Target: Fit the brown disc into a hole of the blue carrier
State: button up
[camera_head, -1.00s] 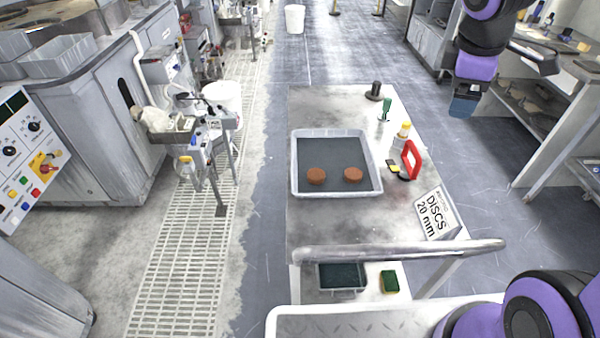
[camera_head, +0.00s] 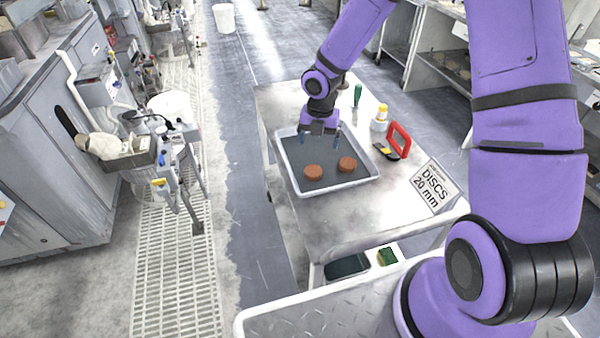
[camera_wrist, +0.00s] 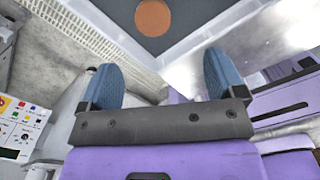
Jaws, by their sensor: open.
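Two brown discs lie apart in a white-rimmed grey tray (camera_head: 291,178) on the cart: a left disc (camera_head: 313,172) and a right disc (camera_head: 347,164). One brown disc (camera_wrist: 153,17) shows at the top of the wrist view, beyond my fingertips. My gripper (camera_head: 320,139) points down over the far part of the tray, apart from both discs. Its blue fingers (camera_wrist: 160,65) are spread wide in the wrist view, with nothing between them. I see no blue carrier in either view.
Beside the tray stand a green-handled tool (camera_head: 357,96), a yellow-capped bottle (camera_head: 380,119) and a red handle-shaped object (camera_head: 399,140). A sign reading "DISCS 20 mm" (camera_head: 433,187) is at the cart's right.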

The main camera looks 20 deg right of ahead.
jog(key=a+f, duration=0.1)
jog(key=f, duration=0.1)
send_over(313, 169)
jog(key=shift+n, duration=0.3)
jog(key=f, duration=0.4)
jog(key=shift+s, duration=0.25)
jog(key=shift+w+d+f, duration=0.1)
jog(key=shift+f, duration=1.35)
jog(key=shift+w+f, duration=0.1)
jog(key=shift+f, duration=1.35)
jog(key=c, duration=1.1)
